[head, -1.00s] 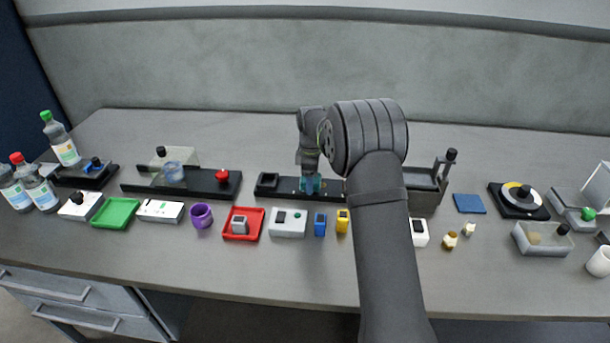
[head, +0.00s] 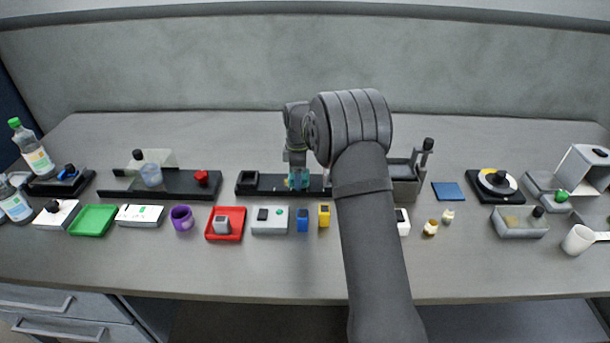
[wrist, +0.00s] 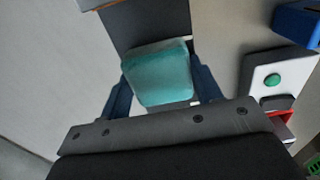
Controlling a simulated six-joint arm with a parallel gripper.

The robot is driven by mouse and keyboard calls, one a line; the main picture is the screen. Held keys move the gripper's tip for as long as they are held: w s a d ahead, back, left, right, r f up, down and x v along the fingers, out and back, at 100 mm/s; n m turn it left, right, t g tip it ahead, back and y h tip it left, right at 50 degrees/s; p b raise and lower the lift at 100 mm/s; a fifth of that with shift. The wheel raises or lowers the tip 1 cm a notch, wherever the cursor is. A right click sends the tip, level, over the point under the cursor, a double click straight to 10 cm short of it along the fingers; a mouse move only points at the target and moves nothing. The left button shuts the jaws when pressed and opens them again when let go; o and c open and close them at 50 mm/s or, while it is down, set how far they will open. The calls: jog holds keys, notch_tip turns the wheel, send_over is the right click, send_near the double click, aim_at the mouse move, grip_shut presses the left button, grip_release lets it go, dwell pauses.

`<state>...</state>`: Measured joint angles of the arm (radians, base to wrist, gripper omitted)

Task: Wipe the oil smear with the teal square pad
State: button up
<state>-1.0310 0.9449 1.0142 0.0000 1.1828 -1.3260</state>
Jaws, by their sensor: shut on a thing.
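The teal square pad (wrist: 160,75) is between the two blue fingers of my gripper (wrist: 161,88) in the wrist view. My gripper is shut on it. In the head view my gripper (head: 298,178) points down over the long black base (head: 268,186) at the middle of the bench, with a bit of teal showing at its tip. I cannot tell whether the pad touches the base. I cannot make out the oil smear; the pad, gripper and arm hide part of the base.
In front of the base stand a grey box with a green button (head: 270,221), a blue block (head: 303,220), a yellow block (head: 324,214) and a red tray (head: 226,236). A flat blue square (head: 448,191) lies to the right. The bench behind the base is clear.

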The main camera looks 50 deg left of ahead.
aim_at(285, 182)
jog(key=shift+s+a, duration=1.35)
jog(key=shift+s, duration=0.05)
jog(key=shift+s+a+r, duration=0.1)
jog(key=shift+s+a, duration=0.05)
jog(key=shift+a, duration=0.05)
notch_tip(285, 182, up, 8)
